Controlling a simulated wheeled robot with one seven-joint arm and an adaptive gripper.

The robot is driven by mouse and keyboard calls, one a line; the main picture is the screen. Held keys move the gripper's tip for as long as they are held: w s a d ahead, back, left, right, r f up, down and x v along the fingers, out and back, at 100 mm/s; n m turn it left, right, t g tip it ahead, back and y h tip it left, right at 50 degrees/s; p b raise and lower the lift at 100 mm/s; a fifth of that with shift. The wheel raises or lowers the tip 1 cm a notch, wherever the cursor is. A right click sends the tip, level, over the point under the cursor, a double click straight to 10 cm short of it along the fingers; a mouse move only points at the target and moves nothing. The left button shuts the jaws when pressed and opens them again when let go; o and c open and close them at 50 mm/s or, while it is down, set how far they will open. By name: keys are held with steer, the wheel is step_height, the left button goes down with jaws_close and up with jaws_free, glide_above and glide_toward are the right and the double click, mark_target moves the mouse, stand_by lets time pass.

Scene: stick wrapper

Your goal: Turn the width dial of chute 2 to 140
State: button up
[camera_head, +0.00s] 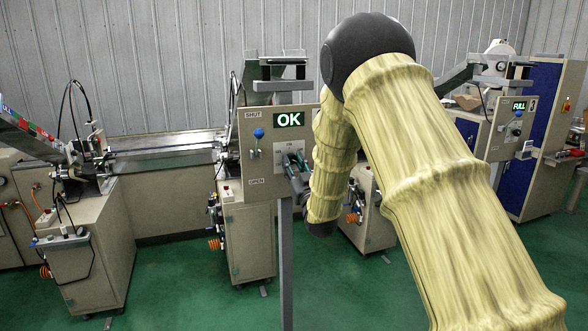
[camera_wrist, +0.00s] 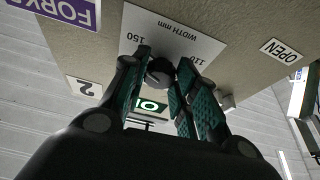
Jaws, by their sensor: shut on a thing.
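The width dial (camera_wrist: 159,71) is a dark round knob on a white scale plate (camera_wrist: 183,37) marked "WIDTH mm", with 150 and 110 readable. The wrist view shows it between the green-padded fingers of my gripper (camera_wrist: 164,60), which is shut on it. The dial's pointer and its exact setting are hidden. A "2" label (camera_wrist: 84,87) is on the same panel. In the head view my gripper (camera_head: 295,166) is at the beige panel (camera_head: 257,199), under a lit "OK" display (camera_head: 289,119), and covers the dial.
A blue-knobbed lever (camera_head: 259,133) stands left of my gripper, between SHUT and OPEN labels. Another panel with a "FULL" display (camera_head: 519,106) stands at the right. Green floor (camera_head: 180,270) is open in front.

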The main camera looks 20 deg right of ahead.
steer(key=n+b, duration=0.1)
steer(key=n+y+b, duration=0.1)
steer(key=b, duration=0.1)
steer(key=shift+d+f+n, duration=0.1)
steer(key=shift+f+n, duration=0.25)
steer(key=shift+n, duration=0.05)
steer(key=n+y+b, duration=0.1)
steer(key=n+b, duration=0.1)
steer(key=b, duration=0.1)
steer(key=n+g+y+b, duration=0.1)
steer(key=n+b, duration=0.2)
steer(key=shift+d+r+y, duration=0.1)
steer(key=shift+d+y, duration=0.05)
steer(key=shift+y, duration=0.15)
steer(key=n+b, duration=0.1)
steer(key=n+g+y+b, duration=0.1)
steer(key=n+b, duration=0.1)
steer(key=n+y+b, duration=0.1)
steer(key=n, duration=0.1)
steer(key=shift+d+r+g, duration=0.1)
steer(key=shift+r+g, duration=0.15)
steer(key=shift+g, duration=0.15)
steer(key=shift+r+n+g+b, duration=0.15)
steer(key=shift+n+g+b, duration=0.25)
steer(key=shift+n+b, duration=0.55)
steer(key=shift+n, duration=0.25)
steer(key=o, duration=1)
steer(key=shift+o, duration=0.2)
steer(key=shift+r, duration=0.1)
steer(key=shift+d, duration=0.1)
